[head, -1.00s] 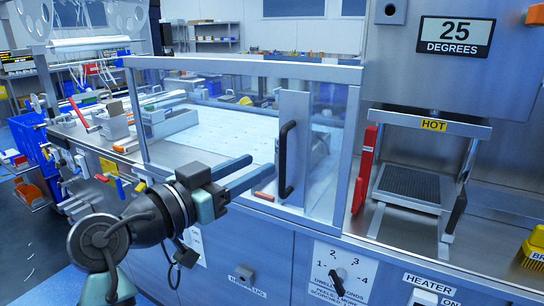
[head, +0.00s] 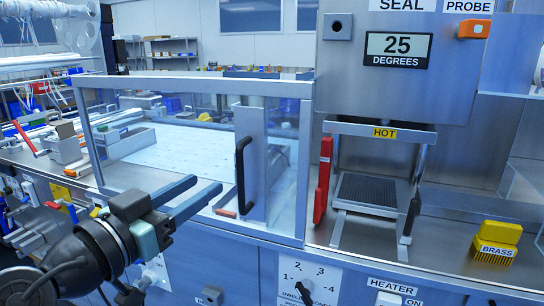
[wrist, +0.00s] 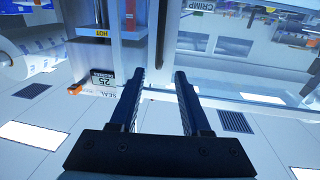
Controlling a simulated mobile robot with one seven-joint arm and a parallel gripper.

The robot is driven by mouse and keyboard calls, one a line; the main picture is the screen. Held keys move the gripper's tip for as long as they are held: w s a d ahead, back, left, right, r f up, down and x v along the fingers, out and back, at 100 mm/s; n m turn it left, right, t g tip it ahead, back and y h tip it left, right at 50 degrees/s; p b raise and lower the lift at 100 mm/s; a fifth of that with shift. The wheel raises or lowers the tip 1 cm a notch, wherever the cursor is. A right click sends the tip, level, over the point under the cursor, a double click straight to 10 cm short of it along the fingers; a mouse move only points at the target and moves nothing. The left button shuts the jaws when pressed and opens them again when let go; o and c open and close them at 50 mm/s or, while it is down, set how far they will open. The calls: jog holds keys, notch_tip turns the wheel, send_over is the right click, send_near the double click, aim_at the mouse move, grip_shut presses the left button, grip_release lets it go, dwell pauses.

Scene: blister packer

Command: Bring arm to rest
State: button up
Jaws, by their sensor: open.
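My gripper (head: 197,194) is in the lower left of the head view, in front of the clear-walled guard box. Its two long fingers are spread apart and nothing is between them. In the wrist view my gripper (wrist: 158,75) also shows open and empty, with the machine and the ceiling beyond the fingertips. The fingers appear near the guard's front, left of the black door handle (head: 242,174). I cannot tell the exact gap to the guard.
The guard's metal frame (head: 205,84) stands behind the gripper. To the right are a red handle (head: 322,180), the sealing press with a "25 DEGREES" display (head: 397,48), and a yellow brass brush (head: 497,242). A knob (head: 304,291) sits on the lower front panel.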

jog(key=s+d+r+n+t+y, duration=0.3)
jog(key=d+r+t+y, duration=0.25)
jog(key=d+r, duration=0.6)
jog(key=s+d+r+n+t+y, duration=0.1)
jog(key=s+d+r+t, duration=0.15)
jog(key=s+r, duration=0.35)
jog(key=s+d+r+n+t, duration=0.1)
jog(key=s+d+r+t, duration=0.15)
jog(key=s+r, duration=0.35)
notch_tip(320, 180, up, 20)
jog(key=a+p, duration=0.1)
jog(key=p, duration=2)
jog(key=shift+w+a+f, duration=0.25)
jog(key=shift+w+a, duration=0.05)
jog(key=shift+a, duration=0.1)
